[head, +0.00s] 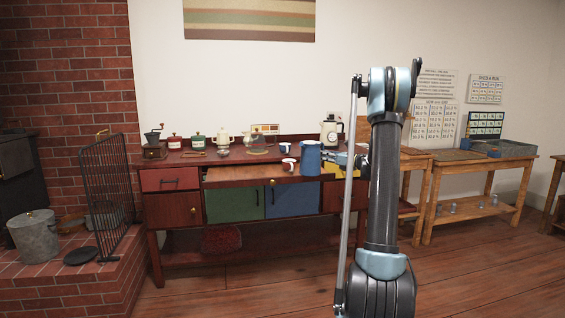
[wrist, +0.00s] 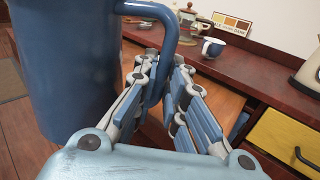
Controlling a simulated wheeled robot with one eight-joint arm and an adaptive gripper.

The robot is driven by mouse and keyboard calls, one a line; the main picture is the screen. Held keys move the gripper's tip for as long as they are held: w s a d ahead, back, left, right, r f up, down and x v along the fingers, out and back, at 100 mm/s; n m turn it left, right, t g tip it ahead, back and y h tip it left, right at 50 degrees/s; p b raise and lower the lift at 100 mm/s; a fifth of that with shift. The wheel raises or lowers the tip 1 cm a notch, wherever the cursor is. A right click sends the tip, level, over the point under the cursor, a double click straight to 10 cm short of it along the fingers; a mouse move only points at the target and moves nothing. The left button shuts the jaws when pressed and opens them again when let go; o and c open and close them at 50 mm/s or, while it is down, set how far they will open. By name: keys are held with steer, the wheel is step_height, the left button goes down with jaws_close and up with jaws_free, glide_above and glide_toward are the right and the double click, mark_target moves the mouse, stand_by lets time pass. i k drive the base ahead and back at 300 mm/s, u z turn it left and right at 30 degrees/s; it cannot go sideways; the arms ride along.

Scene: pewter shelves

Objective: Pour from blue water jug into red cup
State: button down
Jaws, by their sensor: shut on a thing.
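The blue water jug (head: 310,159) is upright in front of the sideboard's right half. It fills the left of the wrist view (wrist: 70,65). My gripper (head: 327,156) is shut on the jug's handle, which passes between the fingers in the wrist view (wrist: 160,70). A small pale cup (head: 288,164) stands just left of the jug, near the counter's front; reddish colour on it is too small to be sure of. Another small cup (head: 285,148), pale with blue, stands behind it and shows as a white and blue mug in the wrist view (wrist: 213,47).
Wooden tables (head: 475,165) stand right; a fire screen (head: 108,185) stands left.

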mark_target(288, 165)
steer(key=z, duration=0.05)
steer(key=i, duration=1.15)
steer(key=z, duration=0.05)
